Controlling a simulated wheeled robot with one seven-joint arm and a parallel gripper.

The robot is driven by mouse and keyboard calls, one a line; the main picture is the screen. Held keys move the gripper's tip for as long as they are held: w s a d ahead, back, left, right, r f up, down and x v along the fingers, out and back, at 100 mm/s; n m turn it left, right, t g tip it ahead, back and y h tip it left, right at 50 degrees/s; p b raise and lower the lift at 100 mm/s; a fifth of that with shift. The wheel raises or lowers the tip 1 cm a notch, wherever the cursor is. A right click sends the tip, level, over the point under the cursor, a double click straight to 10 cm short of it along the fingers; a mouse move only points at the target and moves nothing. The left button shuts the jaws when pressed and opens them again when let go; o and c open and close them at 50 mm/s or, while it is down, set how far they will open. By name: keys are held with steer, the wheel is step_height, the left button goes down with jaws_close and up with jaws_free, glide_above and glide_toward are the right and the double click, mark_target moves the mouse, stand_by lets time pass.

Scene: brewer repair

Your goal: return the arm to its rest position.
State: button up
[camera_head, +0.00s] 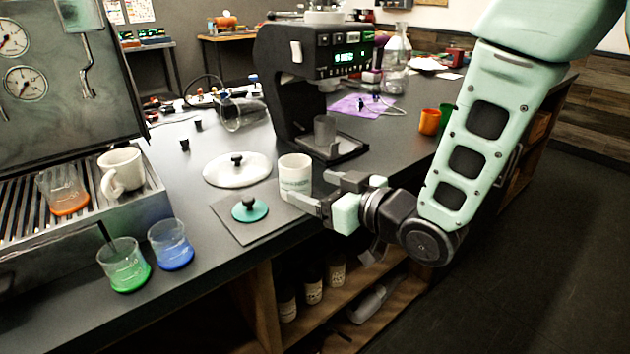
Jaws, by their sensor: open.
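My gripper (312,190) is in the middle of the picture, at the end of my mint-green arm that reaches in from the upper right. Its jaws are open and point left over the counter's front edge. A white mug or canister (295,175) with faint greenish print stands upright just beyond the fingertips. I cannot tell whether the near finger touches it. The black brewer (318,75) with a lit green display stands behind it. A clear cup (325,132) stands on the brewer's base.
A white lid (237,169) and a teal lid (249,209) on a grey mat (228,227) lie left of my gripper. Glasses with green (124,265) and blue (171,244) bottoms stand near the espresso machine (70,100). Orange (430,122) and green cups stand behind my arm. Open floor (560,240) lies right.

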steer(key=shift+s+r+g+h+p, duration=0.3)
steer(key=shift+h+p, duration=0.1)
steer(key=shift+p, duration=0.1)
steer(key=s+d+r+g+h+p, duration=0.1)
steer(key=s+d+g+h+p, duration=0.1)
steer(key=s, duration=0.6)
steer(key=s+d+r+g+h+p, duration=0.2)
steer(key=s+d+g+h, duration=0.2)
steer(key=s, duration=0.4)
steer(key=s+d+r+g+h+p, duration=0.2)
steer(key=s+g, duration=0.3)
steer(key=s, duration=0.3)
steer(key=shift+s+d+m+h+p, duration=0.35)
steer(key=shift+d+m+h, duration=0.1)
steer(key=shift+h, duration=0.25)
